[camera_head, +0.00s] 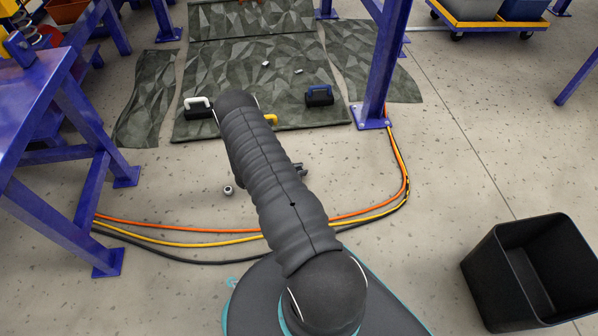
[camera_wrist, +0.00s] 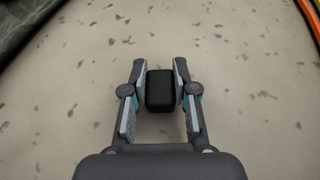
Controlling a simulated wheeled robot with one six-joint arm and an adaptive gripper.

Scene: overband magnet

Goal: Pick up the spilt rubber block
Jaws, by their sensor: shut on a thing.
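The rubber block (camera_wrist: 160,90) is a small black block with rounded edges. In the wrist view it sits between the two fingers of my gripper (camera_wrist: 160,88), which are shut on it from the left and right. Concrete floor shows around it, and I cannot tell how far above the floor it is. In the head view my arm hides the block, and only a small part of my gripper (camera_head: 300,170) shows at the arm's right side.
Orange, yellow and black cables (camera_head: 350,212) curve across the floor. A black bin (camera_head: 490,262) stands at the lower right. Blue steel legs (camera_head: 378,70) rise left and right. Dark mats (camera_head: 250,55) hold blocks with white, yellow and blue handles. A small metal piece (camera_head: 228,190) lies left.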

